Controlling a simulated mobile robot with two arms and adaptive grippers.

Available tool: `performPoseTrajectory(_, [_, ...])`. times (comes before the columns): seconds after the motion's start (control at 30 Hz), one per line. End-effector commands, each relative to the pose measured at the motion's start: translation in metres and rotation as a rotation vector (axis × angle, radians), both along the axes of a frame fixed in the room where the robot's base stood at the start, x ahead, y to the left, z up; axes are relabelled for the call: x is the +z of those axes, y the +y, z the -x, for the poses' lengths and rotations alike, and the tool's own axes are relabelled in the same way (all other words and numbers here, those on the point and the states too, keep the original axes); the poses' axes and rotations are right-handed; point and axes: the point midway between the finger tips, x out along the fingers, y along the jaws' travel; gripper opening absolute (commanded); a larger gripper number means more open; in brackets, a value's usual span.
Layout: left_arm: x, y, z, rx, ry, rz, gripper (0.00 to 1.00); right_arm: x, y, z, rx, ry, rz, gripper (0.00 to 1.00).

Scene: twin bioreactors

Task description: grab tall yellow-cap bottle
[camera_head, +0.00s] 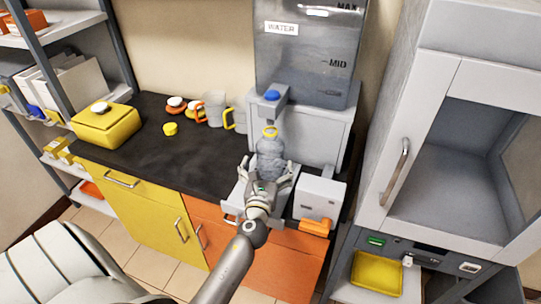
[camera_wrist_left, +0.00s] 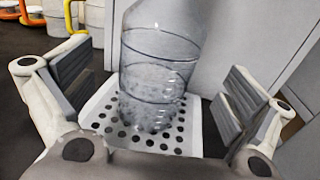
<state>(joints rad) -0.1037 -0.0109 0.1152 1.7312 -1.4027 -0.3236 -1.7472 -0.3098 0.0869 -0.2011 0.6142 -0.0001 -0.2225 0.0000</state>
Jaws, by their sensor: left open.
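A tall clear bottle (camera_head: 270,150) with a yellow ring at its top stands upright under the spout of the water dispenser. In the left wrist view the bottle (camera_wrist_left: 160,65) stands on a white perforated drip tray (camera_wrist_left: 190,140), and its top is cut off by the frame. My left gripper (camera_head: 267,171) is open in front of the bottle. In the left wrist view its two pads (camera_wrist_left: 155,95) are on either side of the bottle, with gaps to both. My right gripper is not in view.
The water tank (camera_head: 308,60) stands behind the bottle, with a blue-topped spout (camera_head: 271,97) above it. A white box (camera_head: 318,198) with an orange part is close on the right. Mugs (camera_head: 214,108), a loose yellow cap (camera_head: 170,129) and a yellow case (camera_head: 105,124) are on the dark counter.

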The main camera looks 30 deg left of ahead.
Motion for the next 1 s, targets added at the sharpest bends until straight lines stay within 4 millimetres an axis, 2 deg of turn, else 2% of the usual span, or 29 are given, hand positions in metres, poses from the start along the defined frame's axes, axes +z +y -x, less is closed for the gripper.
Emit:
performPoseTrajectory(0.17, [0.004,0.007,-0.014,0.001,-0.001,0.000,1.00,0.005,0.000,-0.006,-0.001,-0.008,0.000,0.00])
performPoseTrajectory(0.3, [0.007,0.017,-0.033,0.001,-0.001,0.000,1.00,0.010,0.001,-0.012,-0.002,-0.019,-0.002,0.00])
performPoseTrajectory(0.43, [0.004,0.022,-0.046,0.000,0.000,0.001,1.00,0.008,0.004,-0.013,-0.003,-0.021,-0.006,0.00])
performPoseTrajectory(0.73, [0.004,0.024,-0.049,0.000,0.001,0.000,1.00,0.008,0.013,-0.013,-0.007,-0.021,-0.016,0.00])
performPoseTrajectory(1.0, [0.004,0.024,-0.049,0.000,0.000,0.000,0.65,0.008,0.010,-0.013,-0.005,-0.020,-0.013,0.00])
